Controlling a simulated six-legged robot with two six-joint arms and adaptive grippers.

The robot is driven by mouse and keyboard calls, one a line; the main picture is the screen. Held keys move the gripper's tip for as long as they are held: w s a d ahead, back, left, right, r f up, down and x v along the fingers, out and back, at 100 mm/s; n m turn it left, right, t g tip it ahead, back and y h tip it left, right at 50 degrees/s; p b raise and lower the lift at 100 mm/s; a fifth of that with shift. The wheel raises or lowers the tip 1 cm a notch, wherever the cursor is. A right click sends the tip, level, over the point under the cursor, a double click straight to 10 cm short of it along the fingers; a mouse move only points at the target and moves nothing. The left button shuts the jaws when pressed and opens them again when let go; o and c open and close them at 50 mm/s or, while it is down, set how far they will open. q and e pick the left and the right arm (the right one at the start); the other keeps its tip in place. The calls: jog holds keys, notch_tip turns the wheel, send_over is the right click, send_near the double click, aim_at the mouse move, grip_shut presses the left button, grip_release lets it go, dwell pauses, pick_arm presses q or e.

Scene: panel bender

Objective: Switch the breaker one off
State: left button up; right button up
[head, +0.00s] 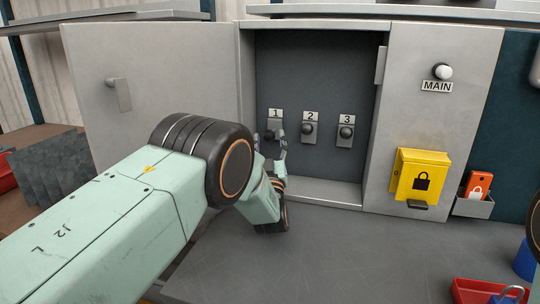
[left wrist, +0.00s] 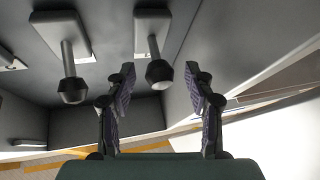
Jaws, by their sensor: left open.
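Breaker one (head: 274,126) is the leftmost of three lever switches inside the open grey cabinet, under the label "1". My left gripper (head: 270,134) is at breaker one, its two fingers apart and partly covering the lever in the head view. In the left wrist view, a dark-knobbed lever (left wrist: 159,73) stands between the open fingertips (left wrist: 160,78), beyond them, with no clear contact; it appears to be breaker one. A second lever (left wrist: 73,88) stands to the left, outside the fingers. My right gripper is not in view.
Breaker two (head: 309,128) and breaker three (head: 346,131) are to the right. The cabinet door (head: 150,85) stands open at left. A MAIN knob (head: 442,72), yellow lock box (head: 420,175) and red tag (head: 478,186) are at right. The grey bench top (head: 340,250) is mostly clear.

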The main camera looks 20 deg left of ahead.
pick_arm(q)
jog(key=s+d, duration=0.4)
jog(key=s, duration=0.8)
jog(key=shift+s+f, duration=0.15)
jog(key=shift+f, duration=0.05)
jog(key=shift+a, duration=0.1)
jog(key=shift+c, duration=0.2)
